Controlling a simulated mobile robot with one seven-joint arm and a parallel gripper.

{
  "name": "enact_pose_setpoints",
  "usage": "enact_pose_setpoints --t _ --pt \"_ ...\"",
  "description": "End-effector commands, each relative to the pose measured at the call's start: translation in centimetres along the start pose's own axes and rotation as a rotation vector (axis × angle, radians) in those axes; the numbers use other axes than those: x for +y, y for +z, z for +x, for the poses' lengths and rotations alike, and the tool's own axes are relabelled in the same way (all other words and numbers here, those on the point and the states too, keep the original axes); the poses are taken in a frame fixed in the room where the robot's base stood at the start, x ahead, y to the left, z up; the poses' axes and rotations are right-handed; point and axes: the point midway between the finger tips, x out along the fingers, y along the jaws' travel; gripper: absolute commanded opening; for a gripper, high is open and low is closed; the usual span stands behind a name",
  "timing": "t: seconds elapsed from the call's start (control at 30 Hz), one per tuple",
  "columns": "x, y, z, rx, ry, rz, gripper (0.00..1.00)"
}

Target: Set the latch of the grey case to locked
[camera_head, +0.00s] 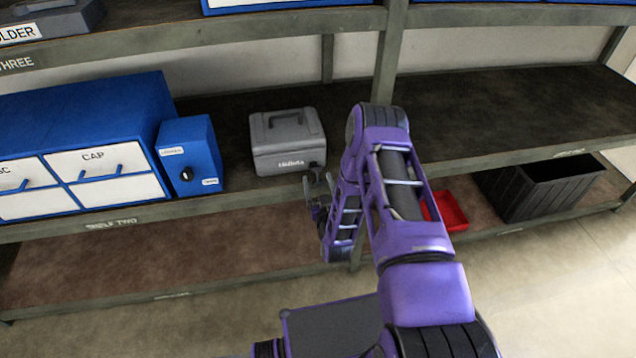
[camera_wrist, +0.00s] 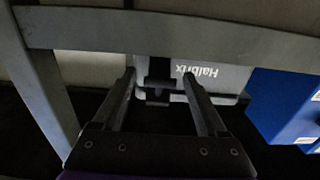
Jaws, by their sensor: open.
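The grey case (camera_head: 287,143) stands on the middle shelf, with a handle on its lid and a dark latch (camera_head: 315,165) low on the right of its front. In the wrist view the case (camera_wrist: 215,75) appears upside down, its lettering inverted. The dark latch (camera_wrist: 158,80) shows between my fingers in that view. My gripper (camera_head: 318,183) is open and empty, just in front of and below the latch in the head view. I cannot tell whether the fingers touch the latch, nor which setting it has.
A small blue box (camera_head: 200,150) with a black knob stands left of the case, beside a larger blue drawer cabinet (camera_head: 90,110). The shelf's front edge (camera_head: 235,200) runs close to my gripper. A red tray (camera_head: 447,212) and a black crate (camera_head: 540,188) are lower right.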

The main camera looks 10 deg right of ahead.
Motion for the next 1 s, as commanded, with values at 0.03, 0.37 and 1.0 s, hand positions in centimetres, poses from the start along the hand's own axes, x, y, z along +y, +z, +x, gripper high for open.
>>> enact_pose_setpoints --t 0.03,0.37,1.0 --pt "0.01 -0.02 0.14 0.001 0.0 0.0 0.75" --pt "0.01 -0.03 0.17 0.001 0.0 0.0 0.59" --pt "0.0 -0.01 0.13 0.0 0.0 0.0 0.0"
